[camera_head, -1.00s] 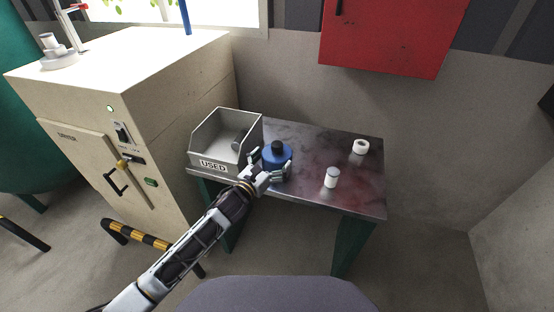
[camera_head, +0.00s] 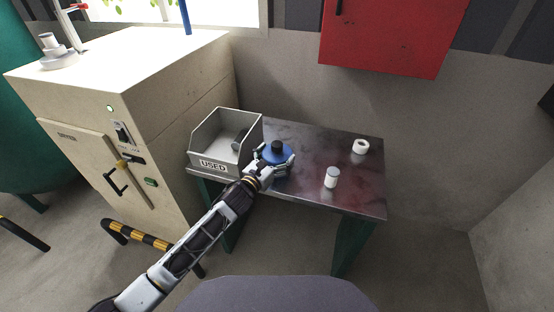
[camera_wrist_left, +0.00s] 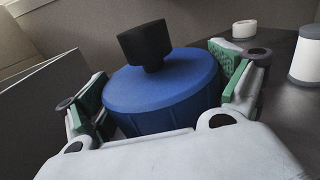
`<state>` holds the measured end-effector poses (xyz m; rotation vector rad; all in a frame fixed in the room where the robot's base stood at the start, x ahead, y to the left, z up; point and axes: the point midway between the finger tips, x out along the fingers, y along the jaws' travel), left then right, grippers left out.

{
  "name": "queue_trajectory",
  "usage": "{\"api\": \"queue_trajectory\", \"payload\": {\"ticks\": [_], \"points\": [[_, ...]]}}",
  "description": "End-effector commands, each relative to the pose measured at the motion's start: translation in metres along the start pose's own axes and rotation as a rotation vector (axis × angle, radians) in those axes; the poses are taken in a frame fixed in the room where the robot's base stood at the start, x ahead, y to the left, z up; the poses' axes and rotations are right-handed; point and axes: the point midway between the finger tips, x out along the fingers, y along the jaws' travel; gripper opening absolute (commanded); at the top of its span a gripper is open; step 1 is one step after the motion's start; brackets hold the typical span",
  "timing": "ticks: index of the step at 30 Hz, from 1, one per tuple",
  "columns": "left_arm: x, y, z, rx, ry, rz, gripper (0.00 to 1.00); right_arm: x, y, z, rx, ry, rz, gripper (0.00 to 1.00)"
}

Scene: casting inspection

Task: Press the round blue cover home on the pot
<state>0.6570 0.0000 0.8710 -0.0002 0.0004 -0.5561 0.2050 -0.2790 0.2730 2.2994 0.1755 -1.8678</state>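The round blue cover (camera_head: 273,157) with its black knob (camera_head: 277,146) stands at the near left of the dark table. In the left wrist view the cover (camera_wrist_left: 165,92) fills the middle and its knob (camera_wrist_left: 146,43) leans slightly. My left gripper (camera_head: 275,162) has one finger on each side of it. The green pads lie very near the blue sides in the wrist view (camera_wrist_left: 163,88), and I cannot tell whether they press on it. No separate pot shows below the blue, so I cannot tell how the cover sits. My right gripper is not in view.
A grey bin marked USED (camera_head: 214,165) stands just left of the cover on the table (camera_head: 320,145). A small white jar (camera_head: 331,178) and a white roll (camera_head: 360,147) stand to the right. A red cabinet (camera_head: 392,35) hangs on the wall behind.

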Motion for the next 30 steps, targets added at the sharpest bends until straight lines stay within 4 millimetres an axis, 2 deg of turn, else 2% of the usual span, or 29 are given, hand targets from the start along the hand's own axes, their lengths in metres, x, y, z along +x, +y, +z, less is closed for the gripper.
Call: {"api": "queue_trajectory", "payload": {"ticks": [1,3,11,16,20,30], "points": [[0.0,0.0,0.0,0.0,0.0,0.0,0.73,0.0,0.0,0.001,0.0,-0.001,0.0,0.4],[0.0,0.0,0.0,0.0,0.0,0.0,0.65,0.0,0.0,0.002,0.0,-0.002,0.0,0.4],[0.0,0.0,0.001,0.0,-0.001,0.0,0.65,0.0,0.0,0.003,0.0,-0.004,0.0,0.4],[0.0,0.0,0.009,0.002,-0.003,-0.002,0.65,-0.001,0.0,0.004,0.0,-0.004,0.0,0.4],[0.0,0.001,0.022,0.004,-0.003,-0.001,0.65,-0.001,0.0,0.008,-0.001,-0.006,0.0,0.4],[0.0,0.001,0.069,0.003,-0.003,-0.001,0.65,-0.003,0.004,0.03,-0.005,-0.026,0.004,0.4]]}}
